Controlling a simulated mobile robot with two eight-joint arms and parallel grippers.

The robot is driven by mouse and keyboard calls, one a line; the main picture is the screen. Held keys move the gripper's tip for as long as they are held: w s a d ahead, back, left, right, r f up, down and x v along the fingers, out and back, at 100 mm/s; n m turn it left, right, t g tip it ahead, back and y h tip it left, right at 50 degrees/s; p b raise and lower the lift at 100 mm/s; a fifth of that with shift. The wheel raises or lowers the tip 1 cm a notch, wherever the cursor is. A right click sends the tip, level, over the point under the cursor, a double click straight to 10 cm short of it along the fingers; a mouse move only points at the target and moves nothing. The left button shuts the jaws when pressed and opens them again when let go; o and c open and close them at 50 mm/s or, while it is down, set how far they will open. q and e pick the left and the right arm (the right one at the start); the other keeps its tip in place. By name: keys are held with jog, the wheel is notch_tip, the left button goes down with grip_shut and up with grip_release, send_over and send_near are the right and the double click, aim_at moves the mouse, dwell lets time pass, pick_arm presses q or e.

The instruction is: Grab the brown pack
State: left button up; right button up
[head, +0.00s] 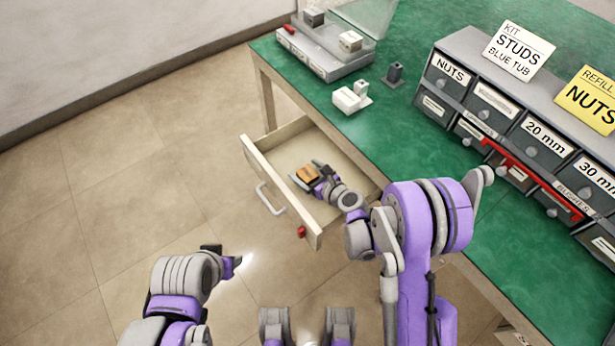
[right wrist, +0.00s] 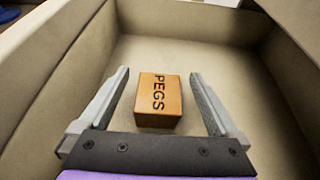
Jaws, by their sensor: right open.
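The brown pack (head: 307,173) lies in the open drawer (head: 288,148) under the green bench. In the right wrist view the brown pack (right wrist: 159,100) is marked "PEGS" and rests on the drawer floor. My right gripper (head: 309,172) reaches into the drawer. In the right wrist view its two open fingers (right wrist: 160,95) stand on either side of the pack, with a gap on each side. My left gripper (head: 237,262) is over the floor tiles, outside the drawer; its fingers are not clear enough to judge.
The drawer walls (right wrist: 52,62) rise close around my right gripper. A red object (head: 301,232) is at the drawer's front right corner. On the green bench (head: 395,140) are an open case (head: 325,62), small blocks (head: 350,99) and a labelled drawer cabinet (head: 530,130).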

jog(key=shift+x, duration=1.25)
jog(key=c, duration=1.5)
